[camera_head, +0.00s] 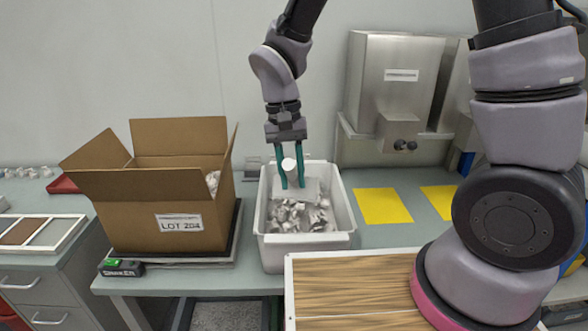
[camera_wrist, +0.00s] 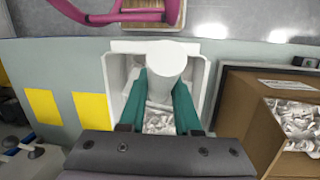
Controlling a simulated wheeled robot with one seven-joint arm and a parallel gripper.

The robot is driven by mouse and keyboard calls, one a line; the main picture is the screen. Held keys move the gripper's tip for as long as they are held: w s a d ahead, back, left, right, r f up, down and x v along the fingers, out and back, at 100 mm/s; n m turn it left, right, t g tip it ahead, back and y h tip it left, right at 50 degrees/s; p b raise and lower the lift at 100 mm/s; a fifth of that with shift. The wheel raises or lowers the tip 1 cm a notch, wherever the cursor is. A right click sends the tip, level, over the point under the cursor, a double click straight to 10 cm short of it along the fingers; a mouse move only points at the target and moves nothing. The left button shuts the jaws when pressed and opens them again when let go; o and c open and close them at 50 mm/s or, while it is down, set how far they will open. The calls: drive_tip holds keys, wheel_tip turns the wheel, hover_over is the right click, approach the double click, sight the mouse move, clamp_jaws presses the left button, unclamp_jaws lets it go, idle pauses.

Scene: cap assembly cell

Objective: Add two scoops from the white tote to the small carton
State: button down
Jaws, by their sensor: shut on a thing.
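My gripper (camera_head: 291,178) points down into the white tote (camera_head: 346,215), its green fingers shut on the white scoop (camera_head: 289,164). In the wrist view, the scoop's round white end (camera_wrist: 167,56) shows between the fingers. The scoop's pale body is low in the tote, at the pile of small white and grey pieces (camera_head: 297,217); I cannot tell how much it holds. The open brown carton (camera_head: 133,222), labelled LOT 204, stands left of the tote with flaps up. The wrist view shows the carton (camera_wrist: 262,139) with whitish pieces inside.
The carton stands on a flat scale (camera_head: 190,262) with a small black display (camera_head: 121,268). Yellow squares (camera_head: 382,206) lie right of the tote, below a steel dispenser (camera_head: 392,85). A wood-grained board (camera_head: 355,285) is in front. The carton's raised flap stands between it and the tote.

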sight(295, 192)
drive_tip(key=w+f+g, duration=0.1)
drive_tip(key=f, duration=0.1)
drive_tip(key=w+f+g, duration=0.1)
drive_tip(key=f, duration=0.1)
drive_tip(key=w+f, duration=0.1)
drive_tip(key=f, duration=0.1)
drive_tip(key=shift+w+d+f+g, duration=0.15)
drive_tip(key=shift+d+f+g, duration=0.2)
drive_tip(key=shift+g, duration=0.05)
drive_tip(key=w+d+f+t, duration=0.2)
drive_tip(key=w+f+t, duration=0.2)
drive_tip(key=w+f, duration=0.5)
drive_tip(key=s+r+t, duration=0.2)
drive_tip(key=r, duration=0.1)
drive_tip(key=s+a+r+t+h, duration=0.1)
drive_tip(key=r+t, duration=0.1)
drive_tip(key=r, duration=0.2)
drive_tip(key=s+r+t, duration=0.2)
drive_tip(key=r, duration=0.2)
drive_tip(key=shift+s+a+m+h, duration=0.2)
drive_tip(key=shift+s+m+h, duration=0.1)
drive_tip(key=shift+h, duration=0.1)
drive_tip(key=shift+s+r, duration=0.35)
drive_tip(key=shift+r, duration=0.3)
idle(0.6)
